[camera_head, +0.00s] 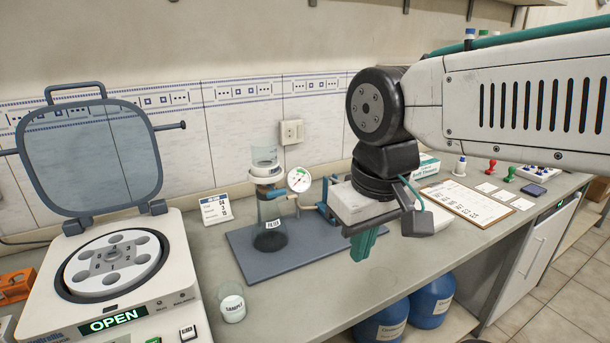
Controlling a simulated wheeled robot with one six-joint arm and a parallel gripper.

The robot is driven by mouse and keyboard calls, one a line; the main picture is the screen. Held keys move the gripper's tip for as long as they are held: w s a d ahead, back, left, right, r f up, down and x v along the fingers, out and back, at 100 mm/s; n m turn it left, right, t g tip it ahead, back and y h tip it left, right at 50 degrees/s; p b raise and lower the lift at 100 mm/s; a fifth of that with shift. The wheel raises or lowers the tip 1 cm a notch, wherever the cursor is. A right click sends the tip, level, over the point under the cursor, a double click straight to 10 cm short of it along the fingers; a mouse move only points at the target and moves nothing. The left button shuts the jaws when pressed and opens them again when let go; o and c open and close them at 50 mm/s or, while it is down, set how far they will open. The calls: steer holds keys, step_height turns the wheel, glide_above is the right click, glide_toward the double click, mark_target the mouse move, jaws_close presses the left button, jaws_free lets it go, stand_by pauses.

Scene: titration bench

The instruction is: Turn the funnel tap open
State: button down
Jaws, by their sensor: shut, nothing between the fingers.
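A glass filter assembly stands on a dark grey base plate (287,262). A clear funnel (265,158) sits on top of a clear flask marked FILTER (272,236), which has dark contents. A small blue lever-like part (280,193) sticks out at the funnel's neck; it may be the tap, but its open or closed setting cannot be made out. My gripper (366,252), with teal fingers pointing down, is shut and empty. It hangs to the right of the assembly, apart from it, in front of the bench's clear front part.
A round pressure gauge (299,180) and a tan hose (308,217) lie between the flask and a blue upright part (327,200). A centrifuge (120,290) with raised lid stands left. A sample cup (232,302) is near the front edge. A clipboard (468,203) lies right.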

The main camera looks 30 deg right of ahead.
steer(key=w+r, duration=0.4)
steer(key=w, duration=0.3)
steer(key=w+r, duration=0.4)
steer(key=w, duration=0.3)
steer(key=t, duration=0.2)
glide_toward(271, 192)
steer(key=x, duration=0.6)
steer(key=shift+f, duration=0.25)
